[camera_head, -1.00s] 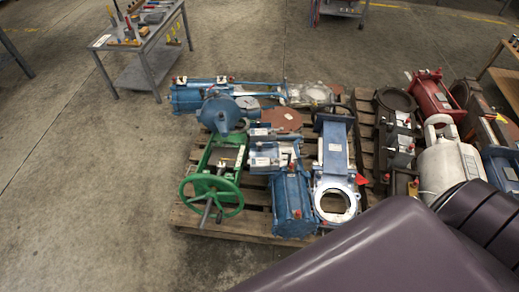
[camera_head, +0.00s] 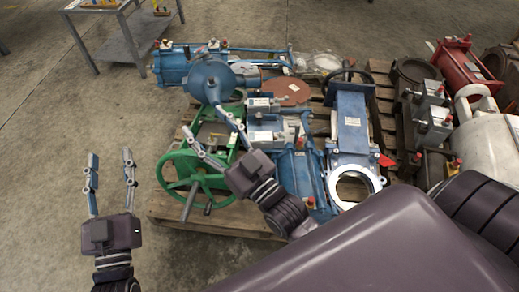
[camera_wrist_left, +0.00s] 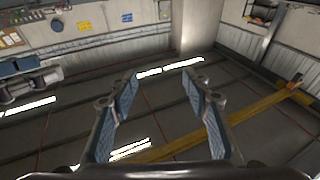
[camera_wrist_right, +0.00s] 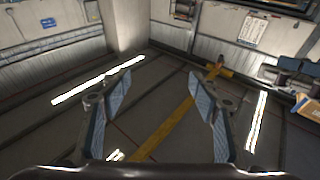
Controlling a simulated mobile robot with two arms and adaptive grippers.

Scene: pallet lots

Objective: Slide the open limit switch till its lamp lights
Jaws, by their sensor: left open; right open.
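No lit lamp and no part that I can single out as the open limit switch shows. Small grey and blue boxes (camera_head: 262,118) sit amid the valve parts in the middle of the pallet in the head view; their details are too small to tell. My left gripper (camera_head: 110,172) is open and empty, over bare floor left of the green handwheel. My right gripper (camera_head: 207,136) is open in front of the green frame and blue parts; I see nothing between its fingers.
A wooden pallet (camera_head: 230,221) carries a green handwheel (camera_head: 172,190), a blue gate valve (camera_head: 352,125) and blue actuators. A second lot with a red cylinder (camera_head: 464,66) and a white body (camera_head: 480,148) stands right. A grey table (camera_head: 128,44) stands back left. Floor at left is clear.

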